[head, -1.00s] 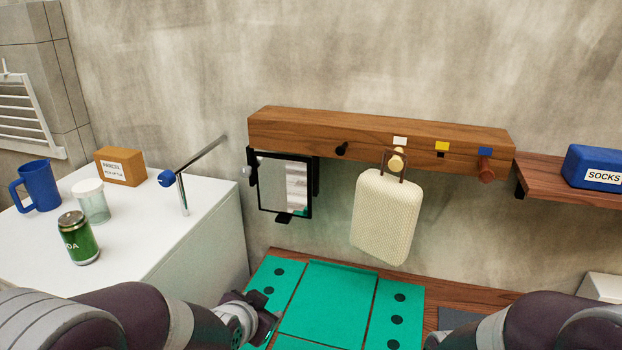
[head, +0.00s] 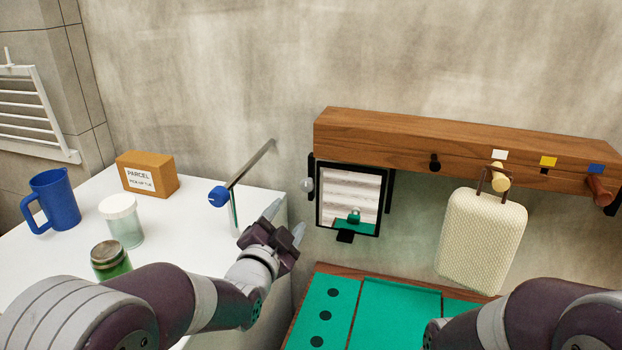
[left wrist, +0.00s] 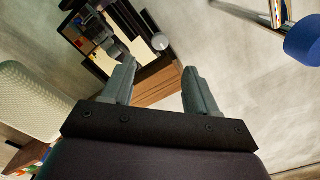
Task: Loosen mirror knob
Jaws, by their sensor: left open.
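The mirror (head: 349,195) has a black frame and hangs below the left end of a wooden rail; it also shows in the left wrist view (left wrist: 120,30). A small round grey knob (head: 307,185) sits at its left side, and it appears in the left wrist view (left wrist: 160,42) just beyond the fingertips. My left gripper (head: 285,222) is open and empty, below and left of the knob and apart from it. Its two fingers also show in the left wrist view (left wrist: 159,68). My right gripper is out of view; only part of that arm shows at lower right.
A metal rod with a blue knob (head: 218,196) stands on the white cabinet (head: 180,222), left of my gripper. A blue mug (head: 57,200), a jar (head: 121,222), a green can (head: 112,262) and a parcel box (head: 147,174) stand there. A cream bag (head: 482,240) hangs right.

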